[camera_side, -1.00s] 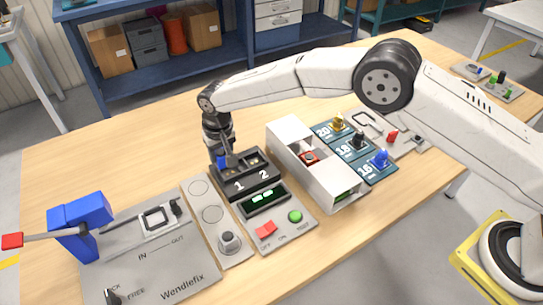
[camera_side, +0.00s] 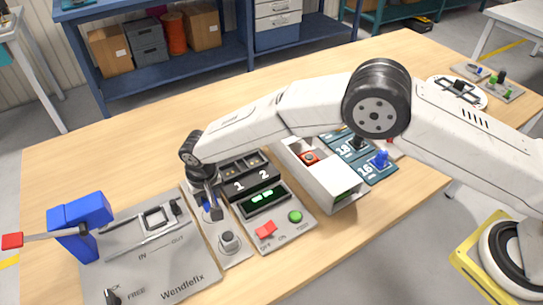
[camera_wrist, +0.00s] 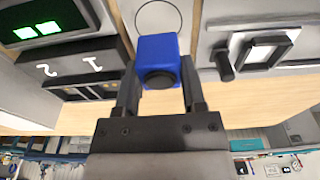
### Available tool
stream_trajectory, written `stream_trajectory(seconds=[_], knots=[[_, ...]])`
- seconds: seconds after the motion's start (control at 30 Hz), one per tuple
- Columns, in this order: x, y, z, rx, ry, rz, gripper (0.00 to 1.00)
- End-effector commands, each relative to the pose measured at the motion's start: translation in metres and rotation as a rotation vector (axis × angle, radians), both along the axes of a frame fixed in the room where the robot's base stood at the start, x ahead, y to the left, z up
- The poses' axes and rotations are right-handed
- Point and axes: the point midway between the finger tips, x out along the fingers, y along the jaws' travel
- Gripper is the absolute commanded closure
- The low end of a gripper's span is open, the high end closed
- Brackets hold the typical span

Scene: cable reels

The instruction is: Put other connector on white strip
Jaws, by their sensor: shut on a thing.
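My gripper (camera_side: 208,213) is shut on a blue connector (camera_wrist: 157,55) with a round dark end. It holds the connector over the upper part of the white strip (camera_side: 210,237), near its outlined circles. In the wrist view the two fingers grip its sides, and one circle outline (camera_wrist: 157,14) shows just beyond it. Whether the connector touches the strip I cannot tell. A grey round-topped piece (camera_side: 229,240) sits at the strip's near end. The socket block marked 1 and 2 (camera_side: 249,181) stands just right of my gripper.
The tester panel (camera_side: 282,236) has a lit green display, a red switch and a green button. Left is the Wendlefix plate (camera_side: 165,270) with a blue post (camera_side: 82,225). A white tray (camera_side: 335,185) and blue-green numbered mats (camera_side: 375,172) lie to the right.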

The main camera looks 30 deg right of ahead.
Motion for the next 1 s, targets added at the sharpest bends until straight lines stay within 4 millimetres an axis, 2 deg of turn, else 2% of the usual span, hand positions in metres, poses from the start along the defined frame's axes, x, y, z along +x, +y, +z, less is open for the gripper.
stream_trajectory(seconds=[0.2, 0.4, 1.0], knots=[[0.000, 0.000, -0.021, -0.001, 0.002, 0.000, 1.00], [0.000, 0.000, -0.032, 0.000, 0.000, 0.000, 1.00], [0.000, 0.000, -0.037, 0.000, 0.000, 0.000, 1.00]])
